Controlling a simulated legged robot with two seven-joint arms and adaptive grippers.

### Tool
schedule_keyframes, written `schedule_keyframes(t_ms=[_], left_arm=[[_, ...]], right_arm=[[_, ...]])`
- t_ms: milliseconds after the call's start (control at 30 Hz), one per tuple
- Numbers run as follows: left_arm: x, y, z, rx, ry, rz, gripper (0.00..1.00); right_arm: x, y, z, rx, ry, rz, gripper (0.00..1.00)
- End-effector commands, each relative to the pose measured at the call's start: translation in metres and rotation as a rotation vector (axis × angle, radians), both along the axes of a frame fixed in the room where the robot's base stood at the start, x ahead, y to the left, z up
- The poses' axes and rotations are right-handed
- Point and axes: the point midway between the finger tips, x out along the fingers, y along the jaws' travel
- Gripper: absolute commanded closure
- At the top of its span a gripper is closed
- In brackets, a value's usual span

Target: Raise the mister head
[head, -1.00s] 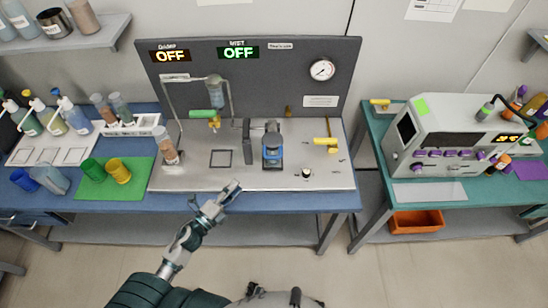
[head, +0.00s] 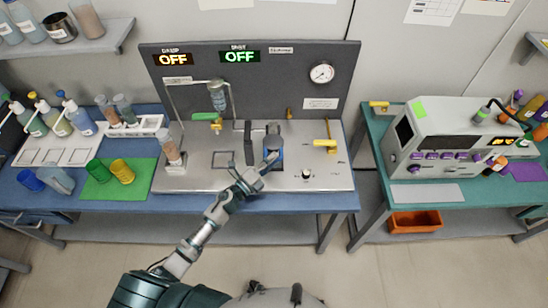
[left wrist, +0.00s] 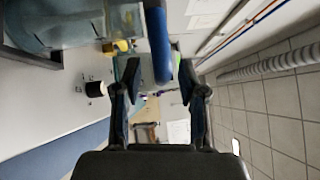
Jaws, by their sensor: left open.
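The mister head (head: 274,133), a dark grey frame with a blue part (head: 277,157) on its front, stands on the steel bench plate right of centre. My left gripper (head: 256,167) is open just in front and left of it, fingers pointing towards it. In the left wrist view a blue bar (left wrist: 158,42) lies beyond the two spread fingers of the left gripper (left wrist: 160,95), roughly in line with the gap. I cannot tell whether it touches a finger. My gripper hides part of the blue part in the head view. My right gripper is not in view.
A black post (head: 248,143) stands just left of the mister head. A yellow-handled valve (head: 325,144) and a black knob (head: 307,174) are to its right. A green-handled valve (head: 205,117) is further left. The MIST display (head: 240,56) reads OFF.

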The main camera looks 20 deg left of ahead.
Motion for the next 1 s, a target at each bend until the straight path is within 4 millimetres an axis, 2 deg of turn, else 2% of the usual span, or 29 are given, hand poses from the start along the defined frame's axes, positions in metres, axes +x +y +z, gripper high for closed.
schedule_keyframes(t_ms=[133,433,600,1000], left_arm=[[0.0092,-0.0057,0.0015,0.0,0.0,-0.001,0.59],[0.0107,-0.0066,0.0011,0.001,0.001,-0.001,0.59],[0.0107,-0.0066,0.0011,0.001,0.001,-0.001,1.0],[0.0105,-0.004,0.0044,0.001,0.0,0.0,1.0]], right_arm=[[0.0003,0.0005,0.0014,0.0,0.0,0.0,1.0],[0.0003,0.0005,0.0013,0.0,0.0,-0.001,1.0],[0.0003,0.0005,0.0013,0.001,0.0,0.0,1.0],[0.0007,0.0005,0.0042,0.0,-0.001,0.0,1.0]])
